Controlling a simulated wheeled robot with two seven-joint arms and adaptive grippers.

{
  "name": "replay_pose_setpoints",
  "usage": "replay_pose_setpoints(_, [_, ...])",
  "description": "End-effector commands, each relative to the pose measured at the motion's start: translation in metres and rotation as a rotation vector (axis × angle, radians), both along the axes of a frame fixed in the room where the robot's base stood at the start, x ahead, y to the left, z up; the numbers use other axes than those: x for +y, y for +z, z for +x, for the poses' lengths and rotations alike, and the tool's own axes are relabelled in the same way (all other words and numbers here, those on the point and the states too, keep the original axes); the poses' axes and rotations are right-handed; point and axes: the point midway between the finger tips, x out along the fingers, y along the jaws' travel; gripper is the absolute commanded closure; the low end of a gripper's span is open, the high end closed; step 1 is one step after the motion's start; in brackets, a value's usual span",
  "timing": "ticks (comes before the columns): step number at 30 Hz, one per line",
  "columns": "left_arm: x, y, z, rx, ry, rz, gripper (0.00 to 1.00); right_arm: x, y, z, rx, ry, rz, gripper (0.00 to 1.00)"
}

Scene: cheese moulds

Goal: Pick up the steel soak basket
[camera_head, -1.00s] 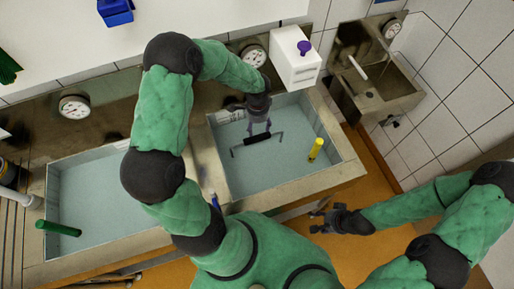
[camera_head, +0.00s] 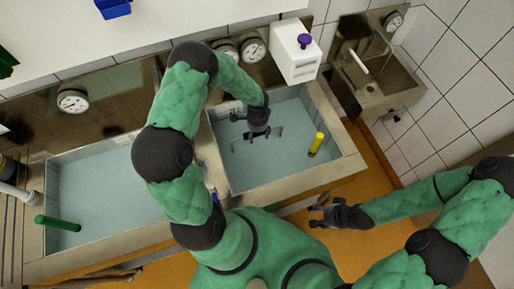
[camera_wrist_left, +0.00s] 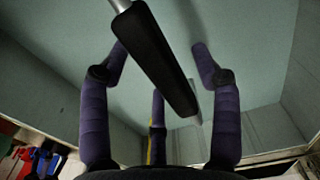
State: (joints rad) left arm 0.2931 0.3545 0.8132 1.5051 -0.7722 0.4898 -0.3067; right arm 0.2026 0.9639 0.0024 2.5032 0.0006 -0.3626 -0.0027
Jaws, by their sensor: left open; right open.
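The steel soak basket shows as its handle, a black grip on a thin metal bail, in the right basin. In the left wrist view the black grip (camera_wrist_left: 155,62) runs diagonally between the spread purple fingers. My left gripper (camera_wrist_left: 160,50) is open; I see no finger closed on the grip. In the head view my left gripper (camera_head: 258,134) is over the handle and hides most of it; a bail end (camera_head: 280,131) shows beside it. I cannot make out the basket body below. My right gripper (camera_head: 319,214) is open and empty, in front of the basins at right.
The right basin's rim (camera_head: 342,166) surrounds the handle, with a yellow cylinder (camera_head: 316,143) at its right side. A white box with a purple knob (camera_head: 295,55) stands behind. The left basin (camera_head: 110,195) has a green cylinder (camera_head: 57,223). A small sink (camera_head: 385,85) is at right.

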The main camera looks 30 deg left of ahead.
Motion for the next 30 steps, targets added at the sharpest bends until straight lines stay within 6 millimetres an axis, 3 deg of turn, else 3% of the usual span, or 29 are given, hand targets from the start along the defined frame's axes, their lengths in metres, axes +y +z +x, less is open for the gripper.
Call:
replay_pose_setpoints(2, [0.0, 0.001, 0.0, -0.001, 0.0, 0.001, 0.37, 0.0, 0.0, 0.0, 0.0, 0.0, 0.0, 0.49])
replay_pose_setpoints(3, [0.0, 0.001, 0.0, -0.001, 0.0, 0.001, 0.42, 0.0, 0.0, 0.0, 0.0, 0.0, 0.0, 0.49])
replay_pose_setpoints(9, [0.0, 0.001, 0.0, -0.001, 0.0, 0.0, 0.99, 0.0, 0.0, 0.0, 0.0, 0.0, 0.0, 0.49])
replay_pose_setpoints(22, [0.001, 0.009, 0.002, -0.005, 0.0, 0.001, 1.0, 0.0, 0.001, 0.0, 0.0, 0.0, 0.0, 0.49])
replay_pose_setpoints(26, [0.001, 0.026, 0.002, -0.007, 0.0, 0.002, 1.0, 0.0, 0.003, 0.0, 0.0, 0.0, 0.0, 0.49])
replay_pose_setpoints(30, [0.001, 0.058, 0.003, -0.009, 0.001, 0.003, 1.0, 0.0, 0.006, 0.0, 0.0, 0.0, 0.0, 0.49])
